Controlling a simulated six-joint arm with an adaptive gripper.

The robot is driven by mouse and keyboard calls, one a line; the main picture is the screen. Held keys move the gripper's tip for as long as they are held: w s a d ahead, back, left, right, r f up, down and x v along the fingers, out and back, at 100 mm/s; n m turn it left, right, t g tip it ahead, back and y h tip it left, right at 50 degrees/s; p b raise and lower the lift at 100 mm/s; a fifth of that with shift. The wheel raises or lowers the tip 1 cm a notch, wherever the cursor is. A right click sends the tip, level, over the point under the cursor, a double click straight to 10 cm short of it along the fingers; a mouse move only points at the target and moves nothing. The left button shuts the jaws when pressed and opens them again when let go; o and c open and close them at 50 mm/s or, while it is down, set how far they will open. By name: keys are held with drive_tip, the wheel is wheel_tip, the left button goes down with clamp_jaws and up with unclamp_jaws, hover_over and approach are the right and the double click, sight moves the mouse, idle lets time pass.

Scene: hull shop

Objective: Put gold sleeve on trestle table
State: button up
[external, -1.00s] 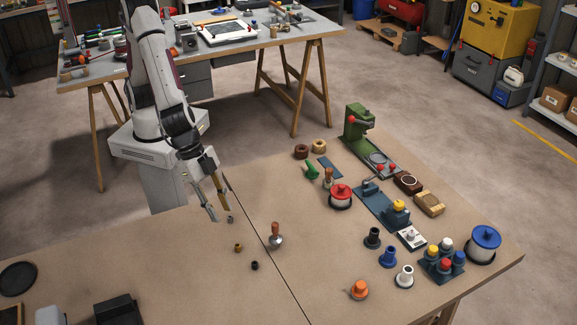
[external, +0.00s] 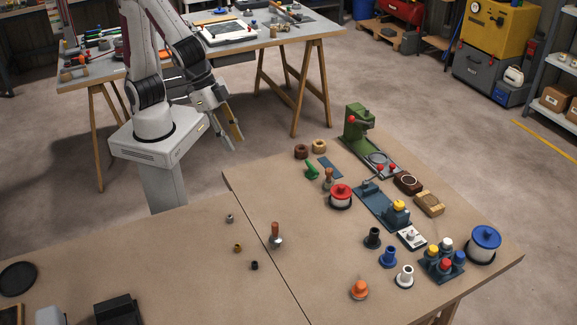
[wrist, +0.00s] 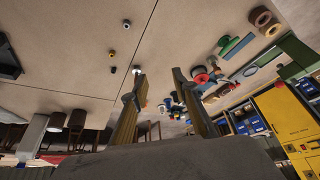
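The gold sleeve (external: 238,248) is a small brass-coloured ring standing on the near brown bench, between a grey sleeve (external: 230,218) and a black sleeve (external: 254,265). In the wrist view the gold sleeve (wrist: 112,53) shows at upper left, beyond the fingertips. The trestle table (external: 270,42) stands at the back on wooden legs, with tools on its top; my arm covers part of it. My gripper (external: 237,145) is in the air beyond the bench's far edge, well away from the gold sleeve. In the wrist view its fingers (wrist: 158,75) are apart with nothing between them.
A wooden-handled tamper (external: 276,236) stands right of the sleeves. Red (external: 341,195) and blue (external: 485,240) spools, a green press (external: 362,130) and several coloured knobs fill the bench's right side. A white tray with items (external: 231,32) lies on the trestle table. Open floor separates the tables.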

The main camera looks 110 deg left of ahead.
drive_tip(key=s+a+r, duration=0.3)
drive_tip(key=s+a, duration=0.5)
drive_tip(key=s, duration=0.2)
drive_tip(key=s+a+r+n, duration=0.1)
drive_tip(key=s+a+r, duration=0.2)
drive_tip(key=s+a, duration=0.5)
drive_tip(key=shift+s+a+r+t, duration=0.2)
drive_tip(key=shift+s+t, duration=0.2)
drive_tip(key=shift+s, duration=0.45)
